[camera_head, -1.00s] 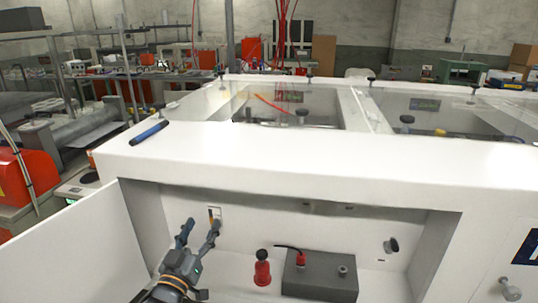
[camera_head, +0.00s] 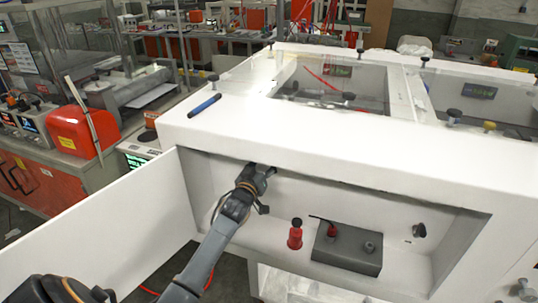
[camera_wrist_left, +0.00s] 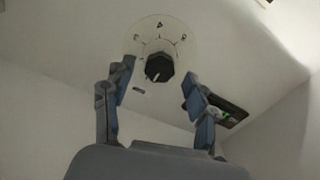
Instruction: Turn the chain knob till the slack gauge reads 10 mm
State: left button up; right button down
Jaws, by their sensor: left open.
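In the left wrist view a black faceted knob (camera_wrist_left: 159,67) with a pale pointer line sits on a pale round dial with dark marks. My left gripper (camera_wrist_left: 157,78) is open, its fingers on either side below the knob, apparently not touching it. A dark plate with a green patch (camera_wrist_left: 229,112), perhaps the slack gauge, lies behind the right finger; no reading is legible. In the head view my left gripper (camera_head: 260,176) is at the upper left of the white recess, and I cannot make out the knob behind it. My right gripper is not in view.
In the recess stand a red plunger-like piece (camera_head: 295,236) and a grey box (camera_head: 346,250) with a red fitting. Another black knob (camera_head: 419,230) is on the back wall. An open white door (camera_head: 130,225) is at left. A blue pen-like stick (camera_head: 205,105) lies on top.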

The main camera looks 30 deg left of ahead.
pick_arm(q)
jog(key=shift+x, duration=1.55)
jog(key=c, duration=1.2)
